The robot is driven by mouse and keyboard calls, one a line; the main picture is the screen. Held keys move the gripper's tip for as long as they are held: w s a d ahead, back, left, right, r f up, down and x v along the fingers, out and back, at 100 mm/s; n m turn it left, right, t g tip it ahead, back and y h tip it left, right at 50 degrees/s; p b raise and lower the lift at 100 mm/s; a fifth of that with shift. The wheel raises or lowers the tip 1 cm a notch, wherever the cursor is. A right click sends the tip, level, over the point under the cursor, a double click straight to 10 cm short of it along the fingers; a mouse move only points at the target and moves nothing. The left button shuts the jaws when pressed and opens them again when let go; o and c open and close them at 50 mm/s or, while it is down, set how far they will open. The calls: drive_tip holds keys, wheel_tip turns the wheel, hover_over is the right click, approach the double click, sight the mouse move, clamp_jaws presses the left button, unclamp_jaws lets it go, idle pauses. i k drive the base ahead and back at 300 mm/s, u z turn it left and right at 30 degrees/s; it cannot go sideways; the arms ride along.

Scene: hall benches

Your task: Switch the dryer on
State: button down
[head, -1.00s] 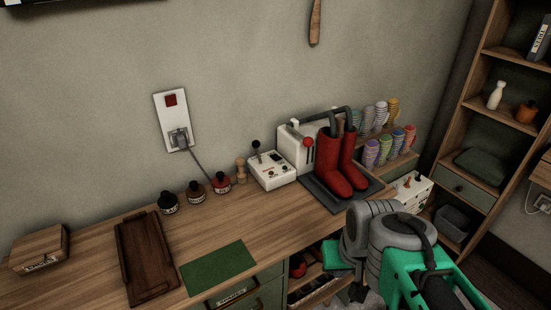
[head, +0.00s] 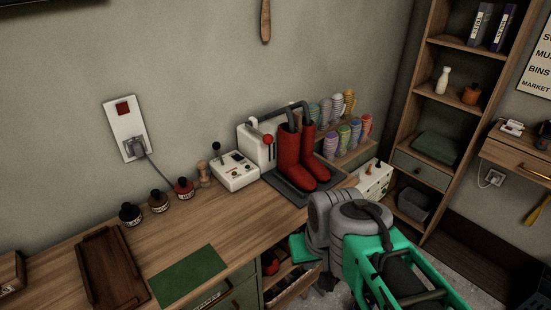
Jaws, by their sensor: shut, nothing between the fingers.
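The dryer (head: 250,146) is a white machine with grey bent pipes at the back of the bench. Two red boots (head: 290,150) stand upright in front of it on a dark tray (head: 274,181), pipes reaching into their tops. A red-knobbed lever (head: 268,140) is at the dryer's front left, knob high. Left of it is a white control box (head: 236,178) with a black-knobbed lever and small knobs. A wall plate (head: 124,130) has a red switch above a plugged-in grey cord. My grey and green arm is at the lower right; I cannot make out my gripper's fingers.
Ink bottles (head: 158,201) and a wooden peg stand left of the control box. A green mat (head: 188,275) and brown tray (head: 112,272) lie in front. Striped cups (head: 340,138) and a white switch box (head: 374,179) are at the right. A shelf stands beyond.

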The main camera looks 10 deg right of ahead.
sight(236, 157)
drive_tip(key=u, duration=0.5)
drive_tip(key=k, duration=1.15)
drive_tip(key=z, duration=0.6)
drive_tip(key=i, duration=1.1)
drive_tip(key=u, duration=0.4)
drive_tip(key=i, duration=0.75)
drive_tip(key=u, duration=0.7)
